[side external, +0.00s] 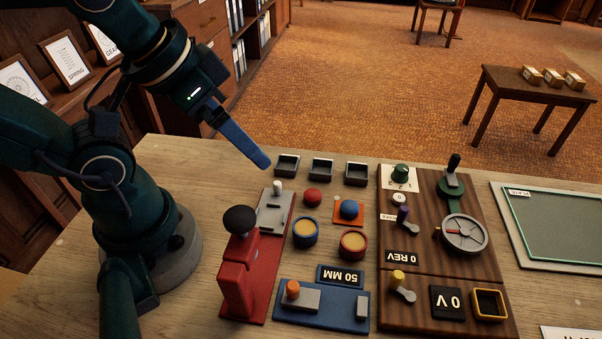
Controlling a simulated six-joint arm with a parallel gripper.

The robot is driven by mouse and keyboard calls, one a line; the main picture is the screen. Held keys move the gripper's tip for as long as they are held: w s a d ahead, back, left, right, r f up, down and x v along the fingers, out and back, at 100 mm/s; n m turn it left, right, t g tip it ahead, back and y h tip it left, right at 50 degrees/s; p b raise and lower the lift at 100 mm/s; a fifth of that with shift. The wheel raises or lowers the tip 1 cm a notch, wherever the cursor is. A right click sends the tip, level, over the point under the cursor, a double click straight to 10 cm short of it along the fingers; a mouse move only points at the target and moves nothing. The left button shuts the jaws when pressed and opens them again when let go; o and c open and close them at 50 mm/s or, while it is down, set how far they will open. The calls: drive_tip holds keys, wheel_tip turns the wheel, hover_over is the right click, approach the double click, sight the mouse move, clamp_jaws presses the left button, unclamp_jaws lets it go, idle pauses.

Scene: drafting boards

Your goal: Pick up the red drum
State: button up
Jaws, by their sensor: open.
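The red drum (353,244) is a short round drum with a red side and a tan top. It stands upright on the pale wooden table, right of a similar blue drum (305,233). My gripper (259,157) is in the air above the back left of the table, up and left of the red drum and well apart from it. Its long blue finger slants down to the right. The jaws are open, with nothing seen between them; the second finger is not clearly seen from this side.
A red press with a black knob (239,221) stands left of the drums. A red ball (312,196) and a blue ball (349,209) lie behind them. A 50 MM sign (340,277) is in front. A wooden control board (422,237) lies right. Small dark trays (321,168) line the back.

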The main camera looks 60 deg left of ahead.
drive_tip(key=w+d+r+m, duration=0.1)
drive_tip(key=w+r, duration=0.2)
drive_tip(key=w, duration=0.1)
drive_tip(key=m+g, duration=0.5)
drive_tip(key=g, duration=0.1)
hover_over(354, 241)
wheel_tip(354, 241, down, 13)
drive_tip(key=shift+f, duration=2.35)
clamp_jaws()
drive_tip(key=shift+r, duration=0.1)
